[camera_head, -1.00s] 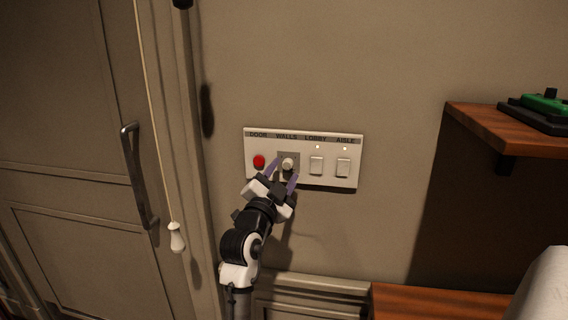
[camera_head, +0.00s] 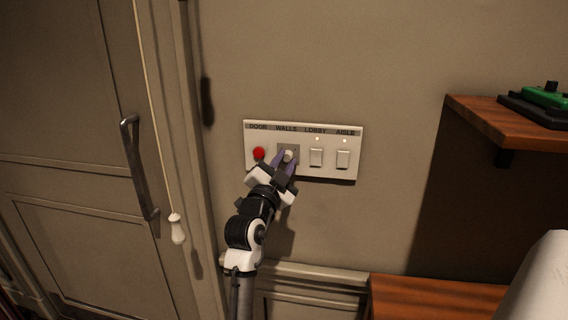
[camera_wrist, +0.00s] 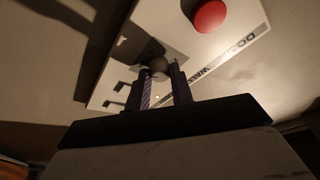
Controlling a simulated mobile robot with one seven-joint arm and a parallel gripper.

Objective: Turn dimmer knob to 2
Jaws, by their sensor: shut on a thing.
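The dimmer knob (camera_head: 288,156) is a small pale round knob on a grey square under the label WALLS, on a white wall panel (camera_head: 330,172). My gripper (camera_head: 284,158) reaches up to it from below, with a purple finger on each side of the knob. In the wrist view the knob (camera_wrist: 157,70) sits between the two fingertips (camera_wrist: 160,76), and the gripper is shut on it. The knob's pointer and any scale numbers are too small or hidden to read.
A red button (camera_head: 259,153) under DOOR is close left of the knob. Two white switches (camera_head: 316,157) under LOBBY and AISLE are to the right, with small lights above. A pull cord with a white handle (camera_head: 177,229) hangs left. A wooden shelf (camera_head: 510,130) juts out at right.

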